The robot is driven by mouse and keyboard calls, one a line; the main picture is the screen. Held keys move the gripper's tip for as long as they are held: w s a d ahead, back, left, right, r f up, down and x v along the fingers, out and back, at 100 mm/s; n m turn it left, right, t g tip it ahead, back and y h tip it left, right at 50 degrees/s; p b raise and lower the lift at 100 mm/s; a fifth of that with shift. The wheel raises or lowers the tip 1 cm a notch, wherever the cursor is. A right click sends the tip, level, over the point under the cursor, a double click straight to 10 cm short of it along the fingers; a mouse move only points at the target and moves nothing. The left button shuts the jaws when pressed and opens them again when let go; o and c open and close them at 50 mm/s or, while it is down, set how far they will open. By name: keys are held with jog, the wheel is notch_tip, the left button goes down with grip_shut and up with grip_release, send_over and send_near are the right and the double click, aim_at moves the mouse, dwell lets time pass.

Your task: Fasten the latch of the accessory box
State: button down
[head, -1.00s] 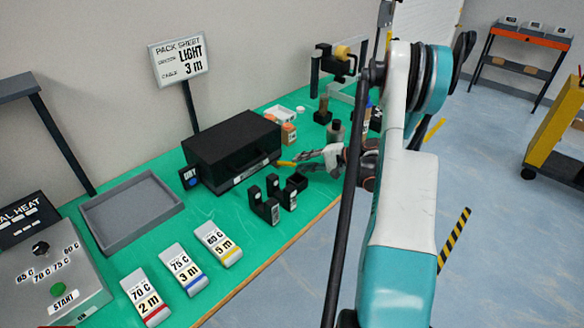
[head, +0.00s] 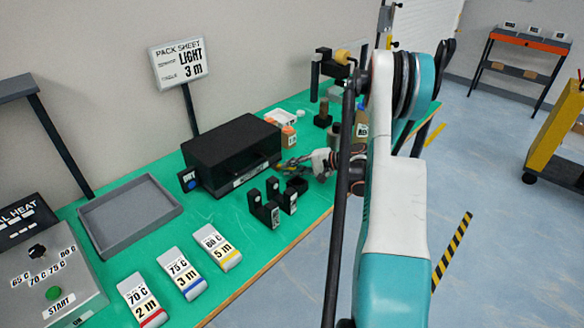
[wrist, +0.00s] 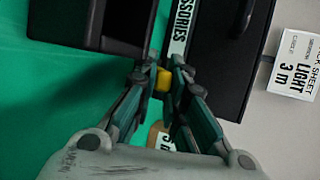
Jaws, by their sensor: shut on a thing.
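The black accessory box (head: 235,150) stands on the green table against the wall, its lid looking down. Its white label strip (wrist: 180,28) runs along the front in the wrist view. My gripper (head: 290,165) is at the box's front right corner; in the wrist view, its fingers (wrist: 163,74) are closed around a small yellow piece (wrist: 163,84) beside the end of the label, which looks like the latch. Whether the latch is fastened cannot be told, as the fingers cover most of it.
Black upright holders (head: 264,210) stand close in front of the box. A grey tray (head: 130,215) and several labelled blocks (head: 183,275) lie to the left. Small boxes and bottles stand behind my gripper. The pack sheet sign (head: 180,62) reads LIGHT, 3 m.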

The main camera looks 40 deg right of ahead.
jog(key=shift+r, duration=0.15)
jog(key=r+g+p, duration=0.1)
jog(key=w+g+p, duration=0.1)
jog(key=g+p, duration=0.1)
jog(key=shift+a+r+m+h, duration=0.1)
jog(key=shift+r+m+h, duration=0.2)
jog(key=shift+r+m, duration=0.1)
jog(key=g+p, duration=0.1)
jog(key=w+r+g, duration=0.1)
jog(key=shift+w+m+g+h+p, duration=0.15)
jog(key=shift+m+g+h+p, duration=0.15)
jog(key=shift+p, duration=0.05)
jog(key=shift+w+r+m+g+p, duration=0.25)
jog(key=shift+w+g+p, duration=0.35)
jog(key=shift+g, duration=0.6)
jog(key=shift+w+a+m+g+h, duration=0.1)
jog(key=shift+w+m+g+h, duration=0.1)
jog(key=shift+w+g, duration=0.35)
jog(key=shift+w+m+g+h, duration=0.15)
jog(key=shift+w+g, duration=0.1)
jog(key=shift+g, duration=0.6)
jog(key=c, duration=1.9)
grip_release()
